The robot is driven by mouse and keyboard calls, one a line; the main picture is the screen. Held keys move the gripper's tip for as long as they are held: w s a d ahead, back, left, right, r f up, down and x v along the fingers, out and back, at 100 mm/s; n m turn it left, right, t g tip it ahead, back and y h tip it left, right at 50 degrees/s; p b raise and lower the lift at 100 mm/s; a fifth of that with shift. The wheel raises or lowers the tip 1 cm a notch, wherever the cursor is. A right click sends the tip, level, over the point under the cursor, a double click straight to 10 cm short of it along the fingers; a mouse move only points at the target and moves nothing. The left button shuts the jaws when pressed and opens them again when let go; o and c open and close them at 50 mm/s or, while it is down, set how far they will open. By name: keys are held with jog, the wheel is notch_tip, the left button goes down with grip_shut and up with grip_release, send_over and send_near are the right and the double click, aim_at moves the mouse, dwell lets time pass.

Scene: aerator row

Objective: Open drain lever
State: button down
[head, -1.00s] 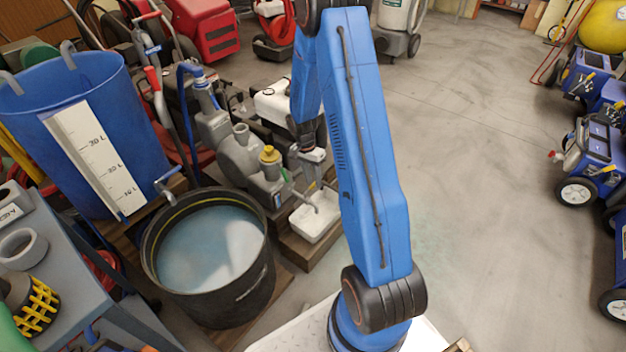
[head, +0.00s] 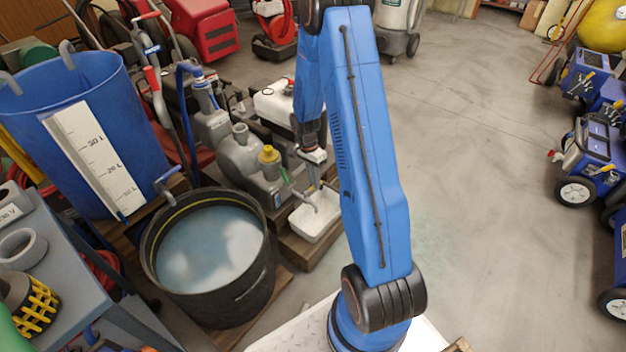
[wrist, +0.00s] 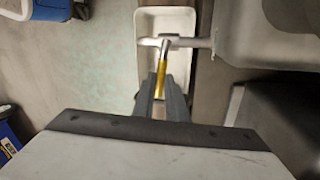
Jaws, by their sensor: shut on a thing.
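The drain lever (wrist: 161,76) is a yellow handle on a grey drain pipe (wrist: 190,43), seen in the wrist view. My gripper (wrist: 162,90) is shut on the lever, with its two dark fingers on either side of the yellow handle. In the head view my gripper (head: 316,180) points down over the drain area, beside the grey tank (head: 255,160). The lever itself is too small to make out clearly there. A white tray (head: 302,228) stands under the drain pipe; it also shows in the wrist view (wrist: 146,22).
A black tub (head: 262,275) of cloudy water stands left of the tray. A blue bin (head: 35,120) with a litre scale is behind it. A grey bench (head: 75,275) is at the lower left. Open floor (head: 470,180) lies to the right.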

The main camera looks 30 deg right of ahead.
jog(key=shift+s+a+m+t+y, duration=0.35)
jog(key=shift+s+m, duration=0.7)
jog(key=shift+m, duration=1.65)
jog(key=shift+s+a+m+t+y, duration=0.1)
jog(key=shift+s+a+m+y, duration=0.75)
jog(key=shift+m, duration=1.85)
jog(key=shift+s+a+m+t, duration=0.25)
jog(key=shift+s+m, duration=1.05)
jog(key=shift+m, duration=1.4)
jog(key=c, duration=1.8)
grip_release()
jog(key=shift+o, duration=0.2)
jog(key=w+d+r, duration=0.1)
jog(key=d+r, duration=0.2)
jog(key=r, duration=1.4)
jog(key=shift+d, duration=0.1)
